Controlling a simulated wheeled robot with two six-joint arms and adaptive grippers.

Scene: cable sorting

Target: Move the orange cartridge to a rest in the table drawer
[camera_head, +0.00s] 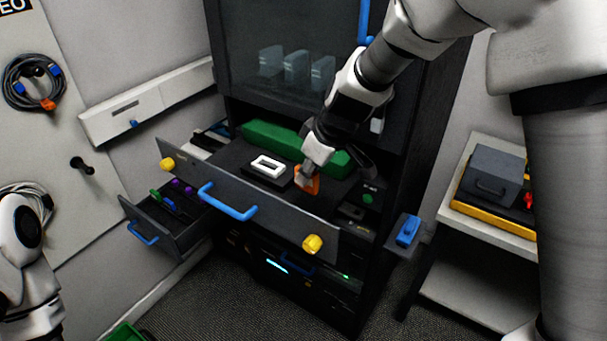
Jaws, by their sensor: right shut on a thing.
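The orange cartridge (313,187) is at the tip of my right gripper (306,176), over the pulled-out rack shelf. My right gripper is shut on it; the fingers hide part of it, and I cannot tell whether it touches the shelf surface. An open drawer (145,231) with a blue handle stands low at the left, with small green and purple pieces in it. I cannot tell whether this is the table drawer. My left arm shows at the left edge, but its gripper is not in view.
The shelf front (270,212) has a blue handle and yellow knobs. A white frame (267,167) and a green block (270,138) lie on the shelf. A side table (492,218) at right bears a grey box (491,171). Coiled cables (35,81) hang on the left wall.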

